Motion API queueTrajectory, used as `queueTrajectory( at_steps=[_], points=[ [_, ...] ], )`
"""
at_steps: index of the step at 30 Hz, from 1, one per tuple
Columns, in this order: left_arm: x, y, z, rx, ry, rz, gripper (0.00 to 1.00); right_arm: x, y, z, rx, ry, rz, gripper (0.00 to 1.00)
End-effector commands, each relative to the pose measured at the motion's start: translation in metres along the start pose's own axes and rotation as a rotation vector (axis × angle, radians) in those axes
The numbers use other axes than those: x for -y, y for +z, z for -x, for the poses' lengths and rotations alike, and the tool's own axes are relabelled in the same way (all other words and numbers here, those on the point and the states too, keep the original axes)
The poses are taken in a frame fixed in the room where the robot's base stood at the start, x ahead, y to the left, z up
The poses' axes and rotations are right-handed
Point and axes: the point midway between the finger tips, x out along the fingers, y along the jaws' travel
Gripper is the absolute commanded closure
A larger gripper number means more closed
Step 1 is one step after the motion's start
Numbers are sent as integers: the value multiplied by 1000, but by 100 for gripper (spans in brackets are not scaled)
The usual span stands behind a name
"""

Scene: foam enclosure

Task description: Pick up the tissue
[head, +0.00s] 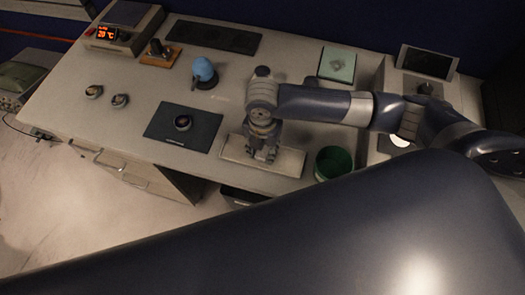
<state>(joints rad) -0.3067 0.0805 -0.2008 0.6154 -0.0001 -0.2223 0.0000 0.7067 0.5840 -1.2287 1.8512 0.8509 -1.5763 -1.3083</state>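My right gripper (261,158) points down over a pale flat rectangular piece (232,152) near the front edge of the table. The gripper covers the middle of that piece. I cannot tell whether its fingers touch the piece, or whether they are open or shut. A pale green square (338,64) lies at the back right of the table; it may be the tissue, but I cannot tell for sure. My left gripper is not in view.
A dark mat (160,127) with a small round object (182,122) lies left of the gripper. A green round container (334,163) stands to its right. A blue rounded object (203,70), a long dark mat (214,37) and a device with red digits (107,33) are farther back.

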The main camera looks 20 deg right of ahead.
Motion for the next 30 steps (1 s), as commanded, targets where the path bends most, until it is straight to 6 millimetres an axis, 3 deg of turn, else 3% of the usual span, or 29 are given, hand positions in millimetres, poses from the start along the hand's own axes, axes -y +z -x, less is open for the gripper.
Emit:
queueTrajectory(
  at_steps=[16, 24, 30],
  points=[
    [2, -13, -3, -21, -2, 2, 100, -1, 0, 4, 0, 2, 0, 79],
    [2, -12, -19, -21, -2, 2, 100, -2, 1, 35, 2, 5, 2, 79],
    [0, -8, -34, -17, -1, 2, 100, -33, -34, 36, -3, 6, 5, 79]
  ],
)
